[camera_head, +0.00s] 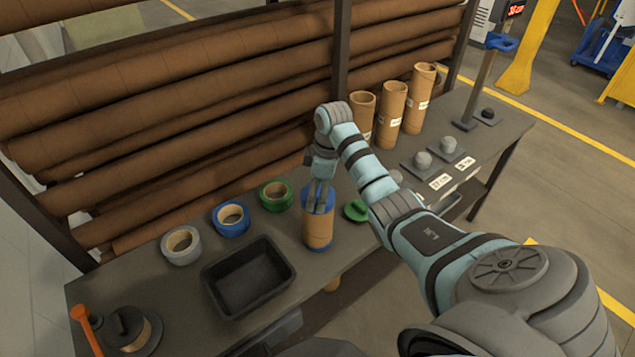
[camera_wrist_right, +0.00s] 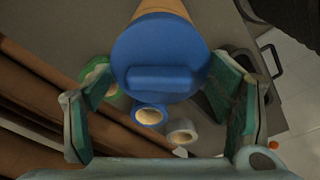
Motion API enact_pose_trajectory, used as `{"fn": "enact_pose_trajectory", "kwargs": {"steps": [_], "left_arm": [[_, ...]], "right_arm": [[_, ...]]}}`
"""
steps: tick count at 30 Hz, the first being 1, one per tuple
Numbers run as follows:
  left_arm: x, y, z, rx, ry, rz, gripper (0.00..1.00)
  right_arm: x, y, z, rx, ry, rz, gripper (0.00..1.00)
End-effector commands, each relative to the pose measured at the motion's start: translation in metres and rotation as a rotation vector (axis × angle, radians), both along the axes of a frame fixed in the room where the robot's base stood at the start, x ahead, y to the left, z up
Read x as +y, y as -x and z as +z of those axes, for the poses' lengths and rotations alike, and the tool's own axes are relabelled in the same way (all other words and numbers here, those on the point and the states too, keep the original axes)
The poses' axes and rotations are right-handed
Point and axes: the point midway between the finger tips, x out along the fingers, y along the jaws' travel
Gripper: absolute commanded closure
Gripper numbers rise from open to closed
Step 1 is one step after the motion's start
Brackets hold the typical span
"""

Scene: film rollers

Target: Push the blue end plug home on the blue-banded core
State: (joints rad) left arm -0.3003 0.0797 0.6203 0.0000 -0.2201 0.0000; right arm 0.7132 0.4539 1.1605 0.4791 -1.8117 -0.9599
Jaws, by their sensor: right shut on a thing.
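The brown cardboard core (camera_head: 319,228) stands upright on the table, with blue showing at its lower edge. The blue end plug (camera_head: 327,207) is at its top end. In the right wrist view the plug (camera_wrist_right: 162,48) is a blue disc with a raised grip bar, covering most of the core (camera_wrist_right: 161,8). My right gripper (camera_head: 319,195) points down over the plug, and its fingers (camera_wrist_right: 165,95) are on either side of it, shut on it. Whether a gap remains between plug and core is hidden. My left gripper is out of view.
A black tray (camera_head: 281,285) and grey, blue and green tape rolls (camera_head: 276,195) are to the left. A green plug (camera_head: 355,210) lies right of the core. Several brown cores (camera_head: 389,115) stand at the back right. Long brown rolls (camera_head: 170,120) line the back.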

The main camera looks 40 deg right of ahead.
Motion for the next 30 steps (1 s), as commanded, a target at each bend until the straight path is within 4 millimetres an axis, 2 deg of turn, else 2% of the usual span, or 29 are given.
{"fn": "enact_pose_trajectory", "kwargs": {"steps": [8,9,12,30], "left_arm": [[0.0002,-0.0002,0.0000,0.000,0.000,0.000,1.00],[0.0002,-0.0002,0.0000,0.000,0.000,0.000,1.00],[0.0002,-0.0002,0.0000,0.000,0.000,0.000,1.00],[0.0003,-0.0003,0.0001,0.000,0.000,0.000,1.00]], "right_arm": [[0.0001,0.0003,-0.0001,0.001,-0.001,0.000,0.50],[0.0001,0.0003,-0.0001,0.001,-0.001,0.000,0.18],[0.0001,0.0002,-0.0001,0.001,-0.001,0.000,0.02],[0.0001,0.0002,0.0001,0.001,-0.001,0.000,0.00]]}}
